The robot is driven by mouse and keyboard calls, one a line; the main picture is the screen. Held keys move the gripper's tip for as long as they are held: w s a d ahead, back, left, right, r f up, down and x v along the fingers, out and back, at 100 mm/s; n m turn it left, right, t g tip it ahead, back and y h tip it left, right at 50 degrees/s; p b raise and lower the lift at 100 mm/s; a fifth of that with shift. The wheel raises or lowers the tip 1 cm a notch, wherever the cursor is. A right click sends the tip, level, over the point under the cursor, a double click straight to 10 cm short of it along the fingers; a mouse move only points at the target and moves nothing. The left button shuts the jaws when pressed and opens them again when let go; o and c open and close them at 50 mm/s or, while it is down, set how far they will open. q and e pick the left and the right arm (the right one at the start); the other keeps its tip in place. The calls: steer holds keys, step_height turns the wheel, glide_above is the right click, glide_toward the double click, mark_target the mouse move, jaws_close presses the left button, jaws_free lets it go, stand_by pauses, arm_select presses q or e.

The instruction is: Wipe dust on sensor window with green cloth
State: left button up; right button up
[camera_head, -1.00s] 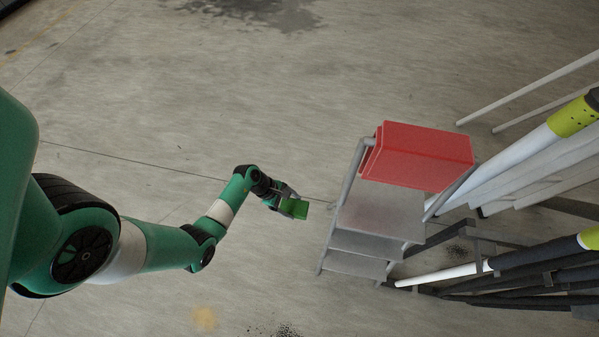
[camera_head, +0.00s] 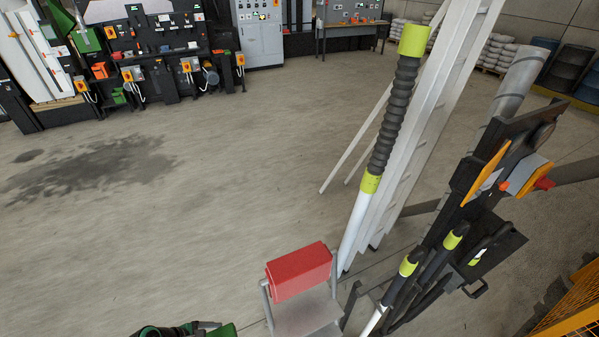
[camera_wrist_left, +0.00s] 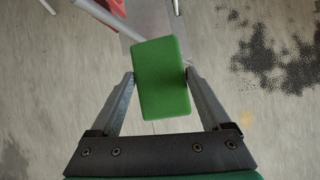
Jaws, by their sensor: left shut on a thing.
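My left gripper (camera_wrist_left: 160,78) is shut on the green cloth (camera_wrist_left: 162,100), a flat green block-like pad held between its two grey fingertips. In the head view the cloth (camera_head: 224,331) shows only in part at the bottom edge, beside the left gripper (camera_head: 207,326), which is mostly cut off. The cloth is apart from everything else in view. A dark post-mounted device (camera_head: 512,180) with orange-yellow flaps stands at the right. I cannot make out a sensor window or dust on it. My right gripper is not in view.
A yellow mesh guard (camera_head: 575,310) is at lower right. Open floor lies left.

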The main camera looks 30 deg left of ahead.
arm_select(q)
step_height(320, 180, up, 7)
steer(key=p, duration=0.4)
steer(key=shift+r, duration=0.1)
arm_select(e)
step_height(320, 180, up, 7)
